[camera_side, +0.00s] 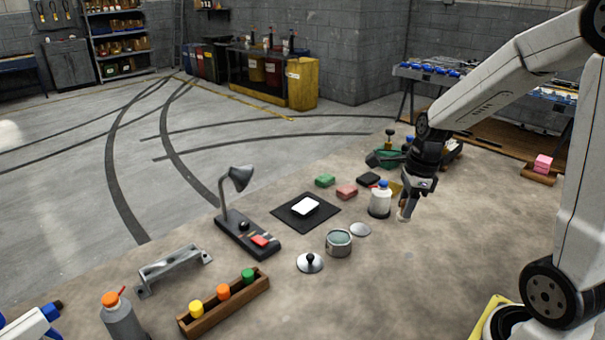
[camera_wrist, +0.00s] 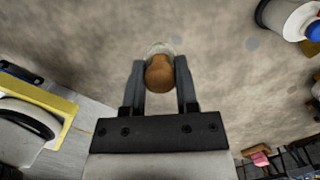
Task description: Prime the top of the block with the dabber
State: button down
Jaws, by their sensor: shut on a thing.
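My gripper (camera_side: 408,201) is at the right of the work table in the side view, beside a white bottle with a blue cap. In the wrist view, my gripper (camera_wrist: 160,80) is shut on the dabber (camera_wrist: 159,74), which has a rounded brown handle and a pale end. The dabber (camera_side: 404,214) points down in the side view; I cannot tell whether it touches the table. A white block (camera_side: 305,206) lies on a black mat (camera_side: 288,216), left of my gripper. An open tin (camera_side: 339,243) with grey-green contents stands between them, nearer the camera.
The white bottle (camera_side: 380,202) stands close to my gripper. A flat grey disc (camera_side: 360,230) and a knobbed metal lid (camera_side: 310,263) lie by the tin. A lamp (camera_side: 240,180) stands left of the mat.

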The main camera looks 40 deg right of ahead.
jog(key=shift+w, duration=0.1)
dwell(0.4)
jog(key=shift+w+a, duration=0.15)
jog(key=shift+w, duration=0.45)
send_over(336, 238)
notch_tip(336, 238, down, 2)
jog(key=f, duration=0.1)
jog(key=shift+s+d+r, duration=0.2)
jog(key=shift+f, duration=0.2)
jog(key=shift+f, duration=2.75)
jog(key=shift+s+f, duration=0.1)
jog(key=shift+f, duration=0.55)
dwell(0.5)
notch_tip(336, 238, up, 7)
dwell(1.0)
